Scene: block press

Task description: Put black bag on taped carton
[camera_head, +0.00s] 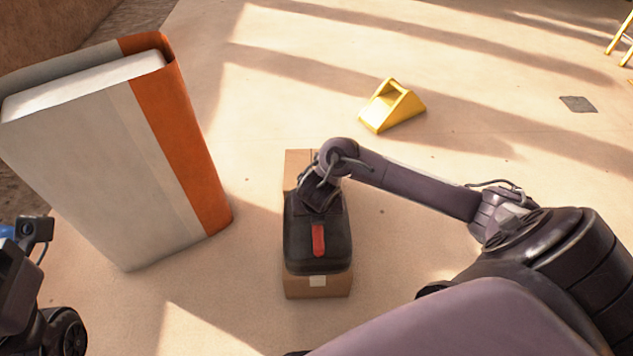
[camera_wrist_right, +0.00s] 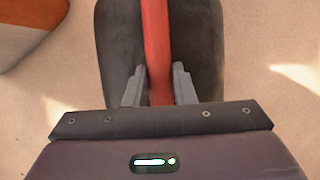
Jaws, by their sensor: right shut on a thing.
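The black bag (camera_head: 300,258) has a red strap and appears over the taped carton (camera_head: 318,287) in the head view. The cardboard shows in front of the bag and behind it. I cannot tell whether the bag touches the carton's top. My right gripper (camera_wrist_right: 158,88) is shut on the bag's red strap, with a grey finger on each side of it in the right wrist view. The dark bag (camera_wrist_right: 112,45) fills the middle of that view. My left gripper (camera_head: 32,240) is partly in view at the left edge, away from the bag; its fingers are not clear.
A huge grey and orange book-like block (camera_head: 110,160) stands upright to the left of the carton. A yellow wedge-shaped object (camera_head: 390,108) lies on the floor behind. A flat grey patch (camera_head: 578,104) lies at far right. The sandy floor between is mostly clear.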

